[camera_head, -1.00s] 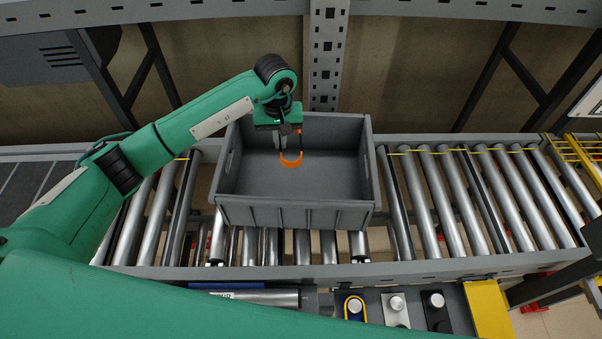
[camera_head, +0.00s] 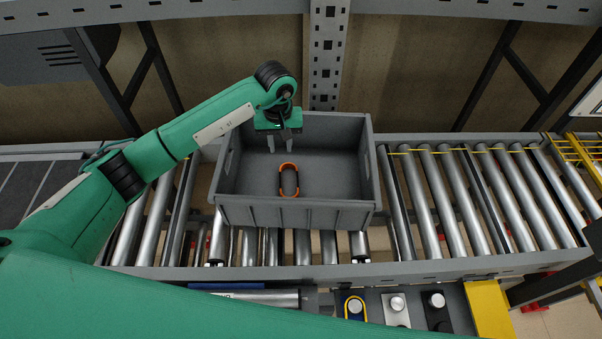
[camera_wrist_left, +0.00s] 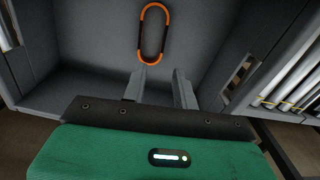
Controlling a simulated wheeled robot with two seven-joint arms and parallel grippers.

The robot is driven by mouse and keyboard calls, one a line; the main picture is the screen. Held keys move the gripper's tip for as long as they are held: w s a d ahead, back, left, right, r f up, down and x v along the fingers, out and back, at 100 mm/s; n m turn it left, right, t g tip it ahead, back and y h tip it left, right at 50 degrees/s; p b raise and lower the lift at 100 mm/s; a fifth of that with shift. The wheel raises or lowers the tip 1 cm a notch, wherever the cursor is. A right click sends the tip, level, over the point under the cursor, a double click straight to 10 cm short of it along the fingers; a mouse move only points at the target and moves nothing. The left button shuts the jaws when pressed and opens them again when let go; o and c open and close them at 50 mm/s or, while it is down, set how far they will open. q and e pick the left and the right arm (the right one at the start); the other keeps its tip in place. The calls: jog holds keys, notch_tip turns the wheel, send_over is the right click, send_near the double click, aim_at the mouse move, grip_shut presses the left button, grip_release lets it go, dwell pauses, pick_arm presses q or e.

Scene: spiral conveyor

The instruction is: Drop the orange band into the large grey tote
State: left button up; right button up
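The large grey tote (camera_head: 295,215) stands on the roller conveyor in the middle of the head view. The orange band (camera_head: 282,180), a long loop with dark sides, is inside the tote, apart from the gripper. It also shows in the left wrist view (camera_wrist_left: 142,22), beyond the fingertips. My left gripper (camera_head: 285,147) is over the back part of the tote, pointing down. Its two fingers (camera_wrist_left: 160,75) are apart with nothing between them. My right gripper is not in view; a green arm part of mine crosses the bottom of the head view.
Rollers (camera_head: 470,200) run to the right of the tote and are bare. A grey upright post (camera_head: 326,55) stands behind the tote. In front of the conveyor rail, a blue-and-yellow piece (camera_head: 354,307) and knobbed blocks (camera_head: 396,306) sit in a row.

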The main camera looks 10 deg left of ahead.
pick_arm(q)
notch_tip(320, 180, up, 14)
jog(key=b, duration=0.6)
jog(key=shift+f, duration=0.15)
jog(key=shift+f, duration=0.1)
